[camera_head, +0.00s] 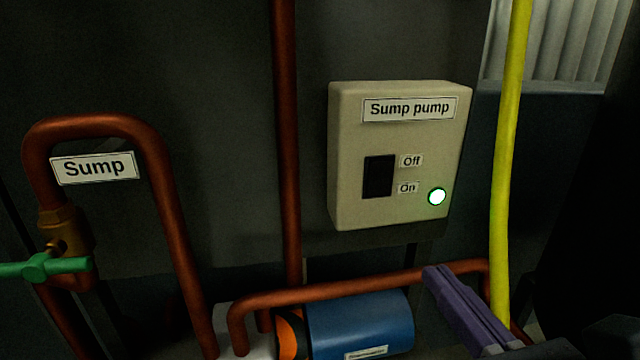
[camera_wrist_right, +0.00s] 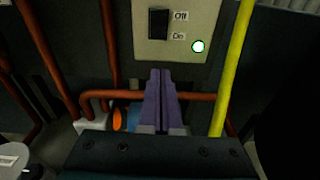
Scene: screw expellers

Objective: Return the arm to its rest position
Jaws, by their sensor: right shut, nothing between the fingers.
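My right gripper (camera_head: 432,272) shows at the bottom right of the head view, its purple fingers shut and empty. In the right wrist view the shut fingers (camera_wrist_right: 160,75) point up toward the beige sump pump box (camera_wrist_right: 182,52), below its switch and light. In the head view the sump pump box (camera_head: 345,210) is on the dark wall, above and left of my right gripper. Its black switch (camera_head: 379,177) sits beside the Off and On labels, and its round light (camera_head: 437,196) glows white-green. My left gripper is not in view.
A yellow pipe (camera_head: 506,160) stands just right of my right gripper. A copper pipe (camera_head: 350,289) runs across near the fingertips, above a blue pump (camera_head: 360,325). At left are a looped copper pipe (camera_head: 90,124), a Sump label (camera_head: 94,167) and a green valve handle (camera_head: 42,267).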

